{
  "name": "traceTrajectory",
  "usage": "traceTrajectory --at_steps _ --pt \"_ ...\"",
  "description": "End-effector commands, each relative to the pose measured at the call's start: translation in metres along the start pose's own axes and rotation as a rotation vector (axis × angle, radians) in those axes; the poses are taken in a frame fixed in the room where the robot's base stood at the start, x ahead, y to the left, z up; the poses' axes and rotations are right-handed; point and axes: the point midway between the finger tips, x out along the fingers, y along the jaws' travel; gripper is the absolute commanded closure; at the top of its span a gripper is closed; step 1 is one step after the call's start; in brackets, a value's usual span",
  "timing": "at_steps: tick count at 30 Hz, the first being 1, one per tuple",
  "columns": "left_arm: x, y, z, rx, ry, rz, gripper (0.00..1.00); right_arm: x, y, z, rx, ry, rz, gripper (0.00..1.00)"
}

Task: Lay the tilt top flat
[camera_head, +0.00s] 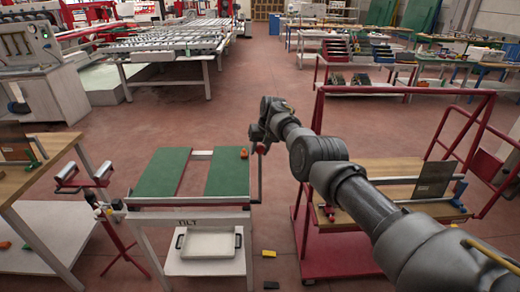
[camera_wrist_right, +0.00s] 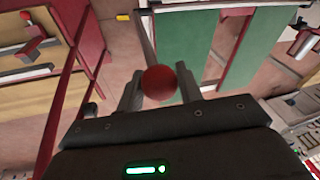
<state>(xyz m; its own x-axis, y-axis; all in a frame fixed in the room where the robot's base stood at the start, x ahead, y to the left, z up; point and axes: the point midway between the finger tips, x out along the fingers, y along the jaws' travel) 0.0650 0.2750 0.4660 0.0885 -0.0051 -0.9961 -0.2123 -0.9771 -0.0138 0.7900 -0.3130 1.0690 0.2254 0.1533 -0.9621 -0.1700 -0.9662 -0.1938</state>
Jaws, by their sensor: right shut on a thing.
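The tilt top (camera_head: 228,173) is a frame with two green strips, on a white stand marked TILT. It looks close to level, but I cannot tell its exact angle. An upright lever (camera_head: 260,180) with a red ball knob stands at its right side. My right gripper (camera_head: 258,143) is at the lever's top. In the right wrist view, the red knob (camera_wrist_right: 158,82) sits between the fingers of my right gripper (camera_wrist_right: 160,90), which is shut on it. The green strips (camera_wrist_right: 181,40) show beyond it. My left gripper is not in view.
A white tray (camera_head: 209,244) is on the stand's lower shelf. A red cart (camera_head: 330,262) stands close on the right, under my right arm. A red roller stand (camera_head: 118,245) and a wooden bench (camera_head: 45,165) are on the left. Small yellow (camera_head: 269,253) and black (camera_head: 271,285) blocks lie on the floor.

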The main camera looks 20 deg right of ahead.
Motion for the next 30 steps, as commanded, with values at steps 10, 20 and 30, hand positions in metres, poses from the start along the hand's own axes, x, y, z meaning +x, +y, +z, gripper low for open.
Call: traceTrajectory --at_steps 10,20,30 --pt "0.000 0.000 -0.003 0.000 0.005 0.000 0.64 0.000 0.001 -0.001 0.001 0.002 0.001 0.43" --pt "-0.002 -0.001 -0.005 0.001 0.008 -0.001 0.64 -0.003 0.000 -0.001 0.001 0.003 0.001 0.43" --pt "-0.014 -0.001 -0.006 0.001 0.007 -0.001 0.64 -0.039 0.001 -0.002 0.000 0.008 0.001 0.43"
